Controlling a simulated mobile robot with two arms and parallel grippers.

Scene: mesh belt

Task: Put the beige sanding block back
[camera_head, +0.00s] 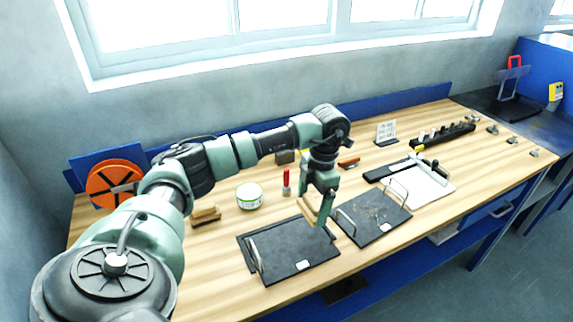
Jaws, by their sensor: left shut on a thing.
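My left gripper (321,212) points down over the right edge of a dark tray (290,250) near the middle of the bench. It is shut on a beige piece (311,208), which looks like the beige sanding block; the fingers partly hide it. I cannot tell whether the block touches the tray. My right gripper is not in view.
A second dark tray (376,222) with wire handles lies just right, and a white one (425,188) beyond it. A red-capped bottle (286,182), a white-green tin (249,196) and tan-brown blocks (205,215) stand left. A dark rack (445,135) stands far right.

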